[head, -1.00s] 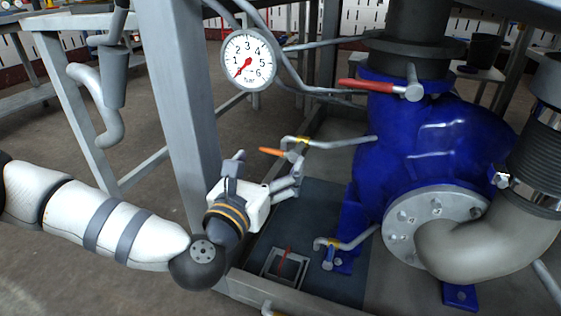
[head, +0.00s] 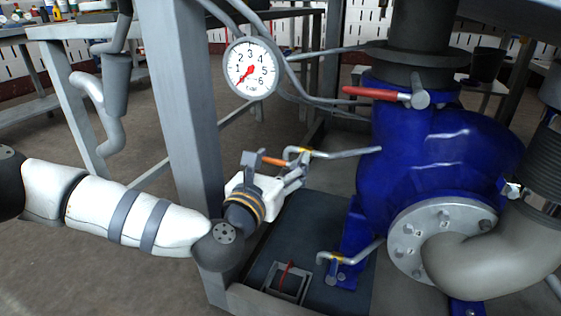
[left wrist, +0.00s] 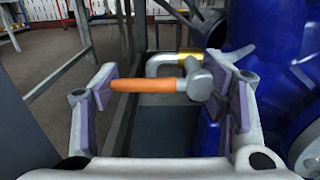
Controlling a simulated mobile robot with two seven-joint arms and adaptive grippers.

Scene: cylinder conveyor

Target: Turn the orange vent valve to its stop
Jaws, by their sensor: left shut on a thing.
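The orange vent valve (head: 273,161) is a small lever with an orange grip on a bent grey pipe with a brass-coloured collar. In the left wrist view its orange handle (left wrist: 143,86) lies crosswise, ending at a grey hub on the right. My left gripper (head: 272,172) is at the valve in the head view, with its fingers on both sides of the lever. In the left wrist view the gripper (left wrist: 168,86) has the handle lengthwise between its pads, shut on it. The exact contact at the pads is hard to see. My right gripper is not in view.
A pressure gauge (head: 251,69) has its red needle pointing low left. A red-handled valve (head: 376,94) sits above on the blue pump (head: 432,155). A grey frame post (head: 184,110) stands close to my left arm. Another bent pipe (head: 352,254) is below.

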